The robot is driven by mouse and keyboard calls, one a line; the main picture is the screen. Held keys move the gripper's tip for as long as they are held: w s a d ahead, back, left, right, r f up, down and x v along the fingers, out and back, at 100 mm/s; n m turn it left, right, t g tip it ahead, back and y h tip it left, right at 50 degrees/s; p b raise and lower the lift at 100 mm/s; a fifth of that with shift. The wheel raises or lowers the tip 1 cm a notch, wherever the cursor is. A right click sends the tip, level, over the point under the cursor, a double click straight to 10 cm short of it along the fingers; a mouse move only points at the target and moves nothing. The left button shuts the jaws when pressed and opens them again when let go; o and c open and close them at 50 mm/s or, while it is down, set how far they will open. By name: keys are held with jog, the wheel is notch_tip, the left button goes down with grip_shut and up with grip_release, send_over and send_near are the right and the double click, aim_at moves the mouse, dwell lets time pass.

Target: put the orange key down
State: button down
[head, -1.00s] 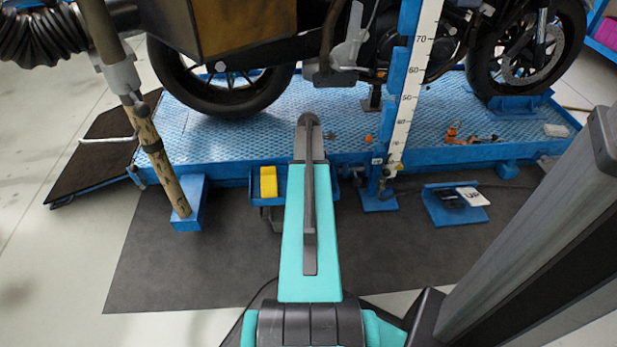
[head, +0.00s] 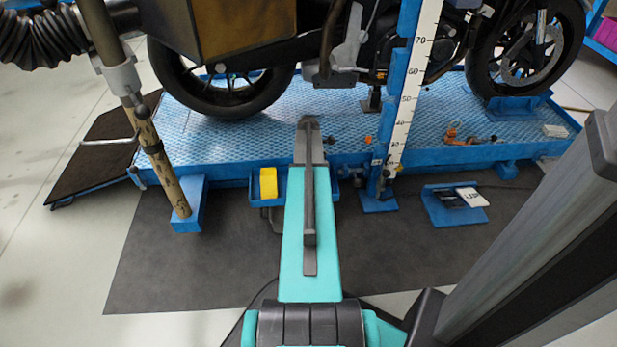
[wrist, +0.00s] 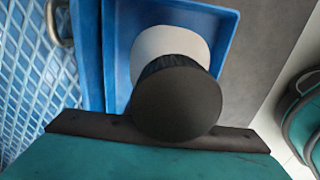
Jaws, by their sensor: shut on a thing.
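In the wrist view my gripper (wrist: 160,133) shows as a dark bar across a teal body; its fingertips are hidden. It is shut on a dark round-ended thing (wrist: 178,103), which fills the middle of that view. No orange shows on this thing, so I cannot tell whether it is the orange key. A pale disc shape (wrist: 170,42) shows just behind it, over a blue tray (wrist: 229,35). In the head view my arm hides the gripper and what it holds.
The blue lift platform (head: 215,140) carries a motorcycle (head: 225,95). A yellow block (head: 268,182) sits left of my arm. Small orange items (head: 452,133) lie on the platform at right. A height gauge (head: 410,90) stands right of my arm. The dark mat (head: 190,270) has free room.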

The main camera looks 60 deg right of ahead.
jog(key=c, duration=1.5)
grip_release()
jog(key=shift+r, duration=0.15)
jog(key=shift+r, duration=0.6)
notch_tip(320, 180, up, 12)
jog(key=p, duration=0.5)
jog(key=shift+f, duration=0.15)
